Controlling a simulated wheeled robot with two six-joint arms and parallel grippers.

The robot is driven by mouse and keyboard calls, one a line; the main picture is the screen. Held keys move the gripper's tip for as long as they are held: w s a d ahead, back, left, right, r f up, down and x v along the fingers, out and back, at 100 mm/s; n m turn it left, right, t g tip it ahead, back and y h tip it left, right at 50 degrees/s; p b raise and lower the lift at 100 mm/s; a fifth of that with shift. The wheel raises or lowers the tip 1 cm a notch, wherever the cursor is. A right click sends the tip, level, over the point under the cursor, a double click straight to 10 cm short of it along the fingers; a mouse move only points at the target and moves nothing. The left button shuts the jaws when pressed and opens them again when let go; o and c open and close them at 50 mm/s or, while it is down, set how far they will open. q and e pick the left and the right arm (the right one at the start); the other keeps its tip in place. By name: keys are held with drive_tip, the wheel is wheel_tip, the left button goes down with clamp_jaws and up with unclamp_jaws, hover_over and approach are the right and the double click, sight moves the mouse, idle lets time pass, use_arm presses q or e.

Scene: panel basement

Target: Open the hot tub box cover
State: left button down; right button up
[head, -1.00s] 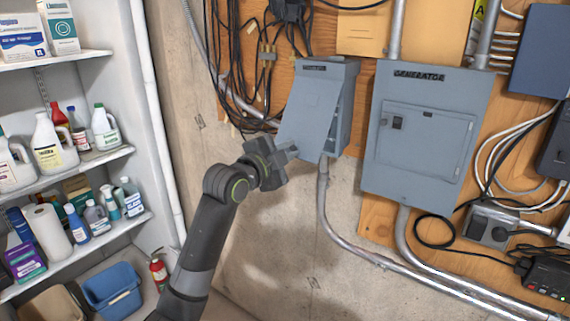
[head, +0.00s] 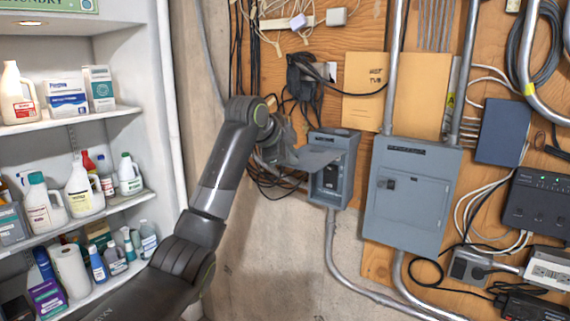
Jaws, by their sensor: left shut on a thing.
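The grey hot tub box (head: 346,188) is mounted on the wooden wall panel, left of the larger generator box. Its cover (head: 318,158) is swung up and out to about level, so the dark inside of the box shows below it. My left gripper (head: 287,152) is at the cover's outer left edge and is shut on it. The fingertips are partly hidden by the wrist and the cover. My right gripper is not in view.
The grey generator box (head: 412,200) is shut, just right of the hot tub box. Dark cables (head: 270,180) hang behind my left gripper. A white shelf (head: 75,233) with bottles stands at the left. Conduit (head: 333,250) runs down below the hot tub box.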

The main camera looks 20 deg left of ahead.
use_arm(q)
drive_tip(key=shift+w+d+r+g+y, duration=0.1)
drive_tip(key=shift+w+r+g+y, duration=0.1)
drive_tip(key=shift+r+g, duration=0.35)
drive_tip(key=shift+w+d+r+g+y, duration=0.1)
drive_tip(key=shift+w+r+g+y, duration=0.15)
drive_tip(key=shift+r, duration=0.35)
drive_tip(key=shift+w+d+r+g+y, duration=0.1)
drive_tip(key=shift+w+r+g, duration=0.05)
drive_tip(key=shift+r+g, duration=0.4)
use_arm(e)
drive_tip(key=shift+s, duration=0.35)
use_arm(q)
drive_tip(key=shift+r, duration=0.15)
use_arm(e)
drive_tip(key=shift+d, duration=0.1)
use_arm(q)
drive_tip(key=c, duration=1.6)
unclamp_jaws()
drive_tip(key=shift+w+d, duration=0.15)
drive_tip(key=shift+w, duration=0.05)
drive_tip(key=shift+c, duration=0.2)
drive_tip(key=shift+o, duration=1.2)
drive_tip(key=shift+w+f, duration=0.25)
drive_tip(key=shift+w, duration=0.2)
drive_tip(key=shift+s+r, duration=0.1)
drive_tip(key=shift+r, duration=0.05)
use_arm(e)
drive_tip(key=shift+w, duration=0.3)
